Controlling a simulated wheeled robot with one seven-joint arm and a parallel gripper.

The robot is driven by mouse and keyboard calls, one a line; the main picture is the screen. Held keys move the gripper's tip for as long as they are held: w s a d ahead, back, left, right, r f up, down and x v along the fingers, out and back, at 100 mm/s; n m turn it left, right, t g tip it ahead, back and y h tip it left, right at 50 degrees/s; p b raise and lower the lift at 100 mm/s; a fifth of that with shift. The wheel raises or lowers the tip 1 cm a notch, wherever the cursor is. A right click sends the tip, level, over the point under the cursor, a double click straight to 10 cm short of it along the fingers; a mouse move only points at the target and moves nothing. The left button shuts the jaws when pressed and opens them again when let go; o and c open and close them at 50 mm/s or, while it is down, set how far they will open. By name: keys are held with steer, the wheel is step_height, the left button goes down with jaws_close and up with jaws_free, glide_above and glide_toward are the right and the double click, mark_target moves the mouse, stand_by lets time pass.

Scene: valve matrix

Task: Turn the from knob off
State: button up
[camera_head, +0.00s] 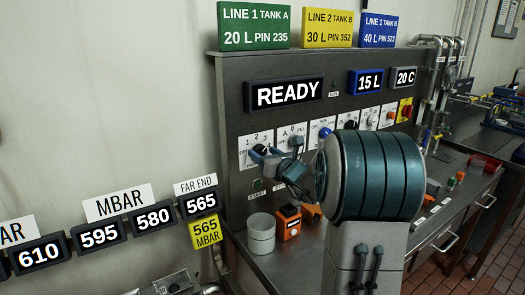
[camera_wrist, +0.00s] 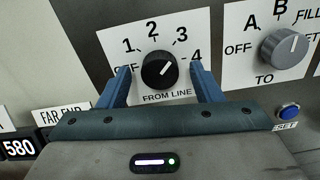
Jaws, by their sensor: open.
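The from knob (camera_wrist: 159,70) is black and round, on a white plate marked OFF, 1, 2, 3, 4 and FROM LINE. Its white mark points up and to the right, roughly toward 3. My gripper (camera_wrist: 161,76) is open, with one blue finger on each side of the knob and a visible gap on both sides. The left finger partly covers the OFF label. In the head view, my gripper (camera_head: 277,150) is at the panel's left plate, and the knob (camera_head: 258,149) shows partly behind a finger.
The grey TO knob (camera_wrist: 284,47) is to the right, with a blue reset button (camera_wrist: 288,111) below it. A READY display (camera_head: 289,93) is above the plates. A white canister (camera_head: 261,234) and an orange box (camera_head: 288,222) stand on the bench below my gripper.

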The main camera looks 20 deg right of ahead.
steer(key=shift+w+a, duration=0.1)
steer(key=shift+w, duration=0.45)
steer(key=c, duration=1)
